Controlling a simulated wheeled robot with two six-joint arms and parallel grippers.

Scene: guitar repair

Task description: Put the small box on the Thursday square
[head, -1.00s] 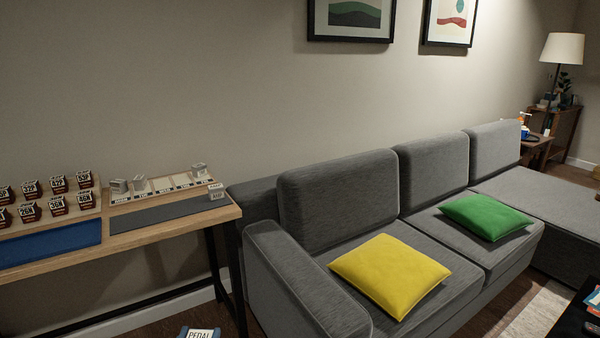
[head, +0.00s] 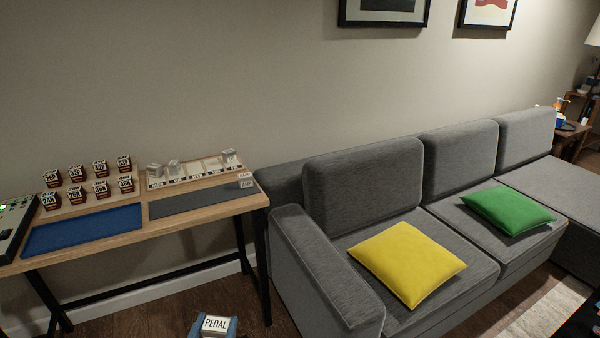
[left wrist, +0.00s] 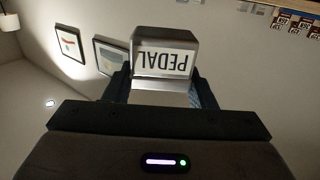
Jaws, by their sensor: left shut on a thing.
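My left gripper (head: 213,328) is shut on a small pale box (head: 215,323) marked PEDAL, low at the bottom edge of the head view. The box also shows between the fingers in the left wrist view (left wrist: 163,55), its lettering upside down. It is in the air, well apart from the table. The day board (head: 184,181), a pale strip with a row of squares, lies at the back right of the wooden table. Small grey boxes stand toward its left end and at its right end; squares between them look bare. The day lettering is too small to read surely. My right gripper is not in view.
A blue mat (head: 85,231) and several labelled dark packs (head: 75,195) are left. A grey sofa (head: 340,285) stands right of the table.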

